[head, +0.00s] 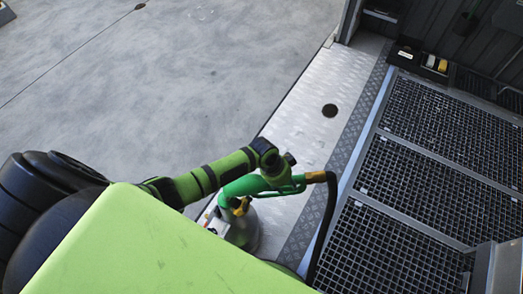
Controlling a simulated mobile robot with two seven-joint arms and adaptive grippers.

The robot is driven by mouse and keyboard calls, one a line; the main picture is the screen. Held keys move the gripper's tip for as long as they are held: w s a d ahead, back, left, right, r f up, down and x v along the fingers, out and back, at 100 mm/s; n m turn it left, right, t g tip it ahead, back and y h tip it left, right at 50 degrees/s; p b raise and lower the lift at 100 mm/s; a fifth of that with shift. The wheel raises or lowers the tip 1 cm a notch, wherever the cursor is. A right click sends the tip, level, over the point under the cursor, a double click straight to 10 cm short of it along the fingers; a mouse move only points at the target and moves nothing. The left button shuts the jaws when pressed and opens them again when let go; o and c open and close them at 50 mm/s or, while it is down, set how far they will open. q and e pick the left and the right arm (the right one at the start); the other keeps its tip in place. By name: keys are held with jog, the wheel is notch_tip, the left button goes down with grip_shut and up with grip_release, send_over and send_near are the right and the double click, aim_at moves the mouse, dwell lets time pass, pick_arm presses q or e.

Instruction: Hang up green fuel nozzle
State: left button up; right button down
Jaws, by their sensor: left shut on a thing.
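The green fuel nozzle (249,187) is at the lower middle of the head view, with a brass-coloured fitting (316,177) at its right end. A black hose (329,225) runs from that fitting down and out behind the green panel of my body. My left gripper (280,168) is at the end of the green and black arm from the left, shut on the nozzle. The fingertips are mostly hidden by the wrist. My right gripper is not in view. No holder for the nozzle can be made out.
A grey metal cylinder (244,232) stands below the nozzle. A tread-plate strip (308,108) borders the grated floor (415,170) on the right. A black tray (418,62) with small items lies at the upper right by the dark wall. Open concrete (150,90) fills the upper left.

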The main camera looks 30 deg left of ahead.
pick_arm(q)
notch_tip(320, 180, up, 11)
jog(key=p, duration=0.9)
jog(key=shift+f+p, duration=0.15)
jog(key=shift+p, duration=0.2)
jog(key=shift+f, duration=0.1)
